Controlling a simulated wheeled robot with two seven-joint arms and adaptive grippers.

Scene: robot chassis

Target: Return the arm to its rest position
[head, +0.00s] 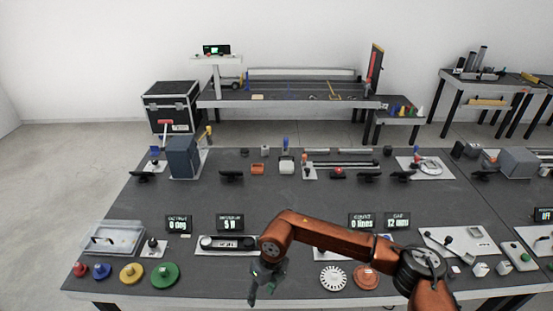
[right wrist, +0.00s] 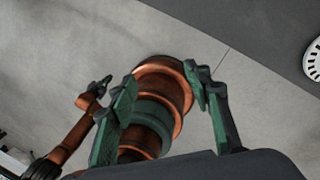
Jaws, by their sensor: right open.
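My right arm (head: 335,232) comes in from the lower right of the head view and reaches left across the front of the table. My right gripper (head: 261,294) hangs down at the table's front edge, left of the white toothed disc. In the right wrist view its two green fingers (right wrist: 160,82) are spread apart with nothing gripped. An orange and green round body, which looks like part of me, shows behind them. At the left of that view is an orange arm, seemingly my left one, with a small dark gripper (right wrist: 98,88); its jaws are unclear. The head view does not show it.
The dark table (head: 300,193) carries displays and devices. Near my right arm are a white toothed disc (head: 333,278), an orange disc (head: 366,277) and a long device (head: 226,244). Coloured knobbed discs and a clear tray (head: 114,238) stand front left. The table's middle is mostly clear.

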